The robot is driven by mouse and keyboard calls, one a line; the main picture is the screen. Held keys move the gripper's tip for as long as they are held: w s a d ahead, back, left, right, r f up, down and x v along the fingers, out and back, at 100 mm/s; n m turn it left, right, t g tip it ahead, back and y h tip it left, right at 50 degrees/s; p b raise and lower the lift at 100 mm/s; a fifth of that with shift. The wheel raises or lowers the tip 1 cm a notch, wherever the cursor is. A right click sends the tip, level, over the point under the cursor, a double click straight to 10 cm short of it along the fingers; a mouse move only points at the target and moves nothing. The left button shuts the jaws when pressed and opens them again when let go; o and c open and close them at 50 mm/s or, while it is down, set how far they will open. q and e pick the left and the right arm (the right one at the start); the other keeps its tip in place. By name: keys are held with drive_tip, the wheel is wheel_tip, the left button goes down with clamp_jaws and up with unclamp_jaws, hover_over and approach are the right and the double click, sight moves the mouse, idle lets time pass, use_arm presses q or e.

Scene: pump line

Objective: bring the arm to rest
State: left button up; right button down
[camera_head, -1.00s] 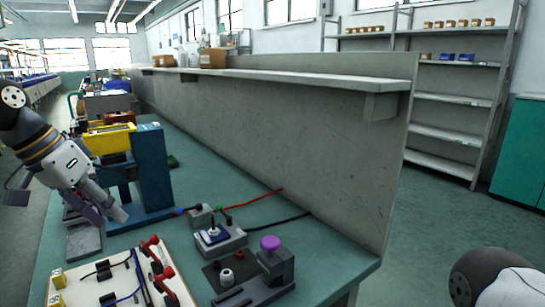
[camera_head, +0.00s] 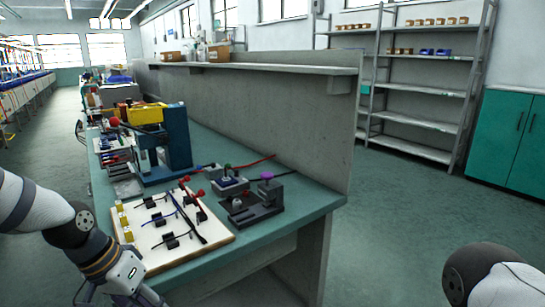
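My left arm (camera_head: 95,255) comes in from the left and lies low in the head view, at the lower left, in front of the near edge of the bench. Its gripper is below the bottom edge of the picture, so its fingers do not show. Only a rounded link of my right arm (camera_head: 490,275) shows at the lower right, and its gripper is out of view.
The green workbench (camera_head: 310,205) holds a white wiring board (camera_head: 205,240), a blue and yellow press (camera_head: 178,140) and a fixture with a purple knob (camera_head: 266,178). A grey partition (camera_head: 300,120) backs it. Shelving (camera_head: 415,95) and green cabinets (camera_head: 510,130) stand right. Floor between is clear.

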use_arm(q)
drive_tip(key=s+d+f+n+g, duration=0.1)
drive_tip(key=s+d+f, duration=0.1)
drive_tip(key=s+f, duration=0.6)
drive_tip(key=s+d+f+n+g, duration=0.1)
drive_tip(key=s+d+f, duration=0.1)
drive_tip(key=s+f, duration=0.6)
drive_tip(key=s+a+f+g+y, duration=0.1)
drive_tip(key=s+a, duration=0.1)
drive_tip(key=s, duration=0.9)
drive_tip(key=s+a+f+n+g+y, duration=0.1)
drive_tip(key=s+a+y, duration=0.1)
drive_tip(key=s, duration=1)
drive_tip(key=shift+f+y, duration=0.2)
drive_tip(key=shift+y, duration=0.1)
